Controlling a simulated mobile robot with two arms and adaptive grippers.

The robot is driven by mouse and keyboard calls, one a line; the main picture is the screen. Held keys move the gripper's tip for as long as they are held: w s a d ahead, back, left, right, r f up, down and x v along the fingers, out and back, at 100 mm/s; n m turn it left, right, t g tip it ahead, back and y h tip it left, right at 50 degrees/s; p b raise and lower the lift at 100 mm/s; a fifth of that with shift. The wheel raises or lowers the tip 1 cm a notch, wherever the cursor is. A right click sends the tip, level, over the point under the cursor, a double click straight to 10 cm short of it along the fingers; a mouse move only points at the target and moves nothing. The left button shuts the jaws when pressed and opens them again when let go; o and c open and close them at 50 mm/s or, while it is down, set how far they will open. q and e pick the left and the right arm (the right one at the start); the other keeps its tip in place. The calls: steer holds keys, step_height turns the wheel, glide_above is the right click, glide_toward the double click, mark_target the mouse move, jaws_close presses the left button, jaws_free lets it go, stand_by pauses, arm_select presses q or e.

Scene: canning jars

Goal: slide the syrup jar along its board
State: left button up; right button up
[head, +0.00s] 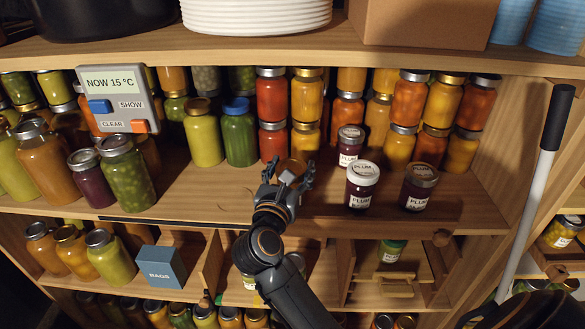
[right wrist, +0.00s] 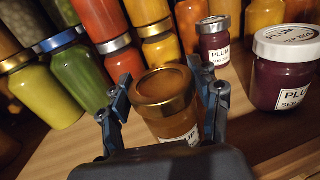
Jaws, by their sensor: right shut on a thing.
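The syrup jar (right wrist: 165,95) appears as an amber jar with a gold lid, standing on the wooden shelf board (head: 190,190). It also shows in the head view (head: 292,168), mostly hidden by the hand. My right gripper (head: 287,178) has a finger on each side of the jar and is shut on it. In the right wrist view the fingers (right wrist: 168,100) flank the jar just below its lid. Part of a white label shows low on the jar. My left gripper is not in view.
Dark plum jars (head: 361,187) with white labels stand to the right, one (head: 349,147) farther back. A green jar with a blue lid (head: 238,133) and red and yellow jars stand behind. The board left of the gripper is bare. A temperature panel (head: 118,100) hangs at the left.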

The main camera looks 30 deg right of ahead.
steer(key=o, duration=1.6)
steer(key=shift+o, duration=0.2)
steer(key=shift+v, duration=3.75)
